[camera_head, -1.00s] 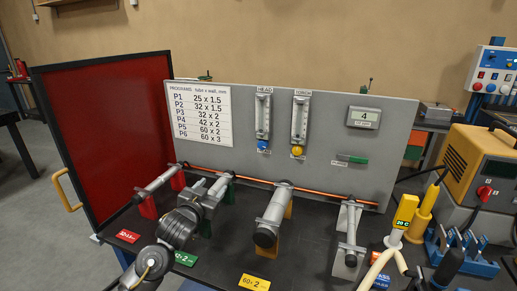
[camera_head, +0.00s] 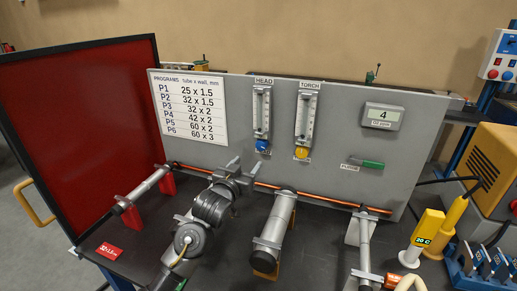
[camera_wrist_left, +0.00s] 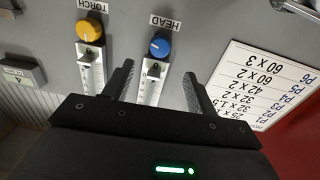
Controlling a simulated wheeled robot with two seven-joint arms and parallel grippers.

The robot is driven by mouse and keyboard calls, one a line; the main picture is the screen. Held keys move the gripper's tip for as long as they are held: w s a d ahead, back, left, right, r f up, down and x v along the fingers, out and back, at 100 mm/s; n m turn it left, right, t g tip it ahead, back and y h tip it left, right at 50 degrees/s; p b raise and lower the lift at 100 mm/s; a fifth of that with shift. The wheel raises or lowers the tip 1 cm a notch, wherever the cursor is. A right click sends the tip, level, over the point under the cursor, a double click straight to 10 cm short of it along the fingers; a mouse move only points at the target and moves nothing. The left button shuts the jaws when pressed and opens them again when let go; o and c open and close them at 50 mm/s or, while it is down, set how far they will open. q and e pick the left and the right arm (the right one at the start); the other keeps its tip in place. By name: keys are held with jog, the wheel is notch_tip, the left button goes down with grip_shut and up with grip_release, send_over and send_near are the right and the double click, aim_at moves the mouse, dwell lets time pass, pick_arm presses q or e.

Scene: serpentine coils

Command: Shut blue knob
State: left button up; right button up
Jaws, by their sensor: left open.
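The blue knob (camera_head: 262,145) sits at the bottom of the flowmeter tube labelled HEAD (camera_head: 261,112) on the grey panel. In the left wrist view the blue knob (camera_wrist_left: 160,47) appears upside down, just beyond and between the fingertips. My left gripper (camera_head: 246,168) is open and empty, a little below and left of the knob in the head view. Its two fingers (camera_wrist_left: 158,72) are apart, with no contact on the knob visible. My right gripper is not in view.
The yellow knob (camera_head: 301,152) under the TORCH tube is to the right; it also shows in the left wrist view (camera_wrist_left: 89,30). Copper tubing and grey metal tubes lie below the panel. A red screen (camera_head: 80,130) stands left.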

aim_at(260, 147)
pick_arm(q)
jog(key=p+x, duration=0.1)
jog(key=x, duration=0.7)
jog(key=shift+w+d+p, duration=0.1)
jog(key=shift+w+p, duration=0.15)
jog(key=shift+p, duration=0.15)
jog(key=shift+x, duration=0.8)
jog(key=shift+f, duration=0.1)
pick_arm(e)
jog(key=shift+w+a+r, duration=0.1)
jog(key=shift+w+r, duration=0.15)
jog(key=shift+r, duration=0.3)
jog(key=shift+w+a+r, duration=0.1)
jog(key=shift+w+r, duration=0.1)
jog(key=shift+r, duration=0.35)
pick_arm(q)
jog(key=shift+c, duration=0.5)
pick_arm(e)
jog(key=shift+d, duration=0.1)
pick_arm(q)
jog(key=c, duration=0.9)
